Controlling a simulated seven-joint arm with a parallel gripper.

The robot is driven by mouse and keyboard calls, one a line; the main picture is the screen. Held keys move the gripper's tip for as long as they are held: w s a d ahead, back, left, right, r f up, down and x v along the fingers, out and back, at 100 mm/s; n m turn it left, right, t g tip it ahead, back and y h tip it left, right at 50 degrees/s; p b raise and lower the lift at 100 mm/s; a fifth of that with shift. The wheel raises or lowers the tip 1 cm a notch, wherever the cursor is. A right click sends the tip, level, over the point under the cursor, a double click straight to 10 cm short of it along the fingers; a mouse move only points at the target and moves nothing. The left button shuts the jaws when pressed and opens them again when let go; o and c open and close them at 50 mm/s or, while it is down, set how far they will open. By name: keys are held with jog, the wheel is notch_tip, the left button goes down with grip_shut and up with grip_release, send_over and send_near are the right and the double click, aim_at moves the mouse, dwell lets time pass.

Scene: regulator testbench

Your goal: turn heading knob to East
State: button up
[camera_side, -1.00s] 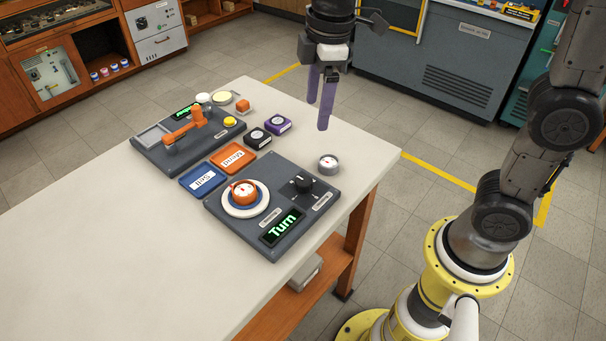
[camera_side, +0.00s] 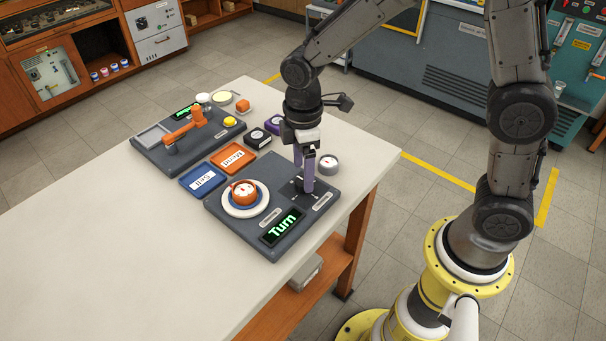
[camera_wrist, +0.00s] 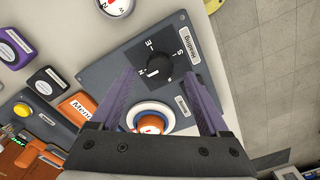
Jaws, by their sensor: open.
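The black heading knob (camera_wrist: 159,65) sits on a dark grey panel (camera_wrist: 118,68), beside a "Heading" label (camera_wrist: 187,45), with letters around it, including E and S. A white mark on the knob points toward the left in the wrist view, apparently at N. My gripper (camera_side: 303,188) is open, pointing down at the knob, and its purple fingers (camera_wrist: 159,73) straddle it in the wrist view. I cannot tell whether either finger touches it. In the side view the fingers mostly hide the knob.
An orange cup-like piece (camera_side: 243,191) on a white dial is close beside on the same panel. A green "Turn" display (camera_side: 282,227) is at its front. A round grey gauge (camera_side: 328,164) stands just right. Blue (camera_side: 203,181) and orange trays lie left. The table's near left is clear.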

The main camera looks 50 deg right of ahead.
jog(key=shift+f, duration=1.2)
grip_shut()
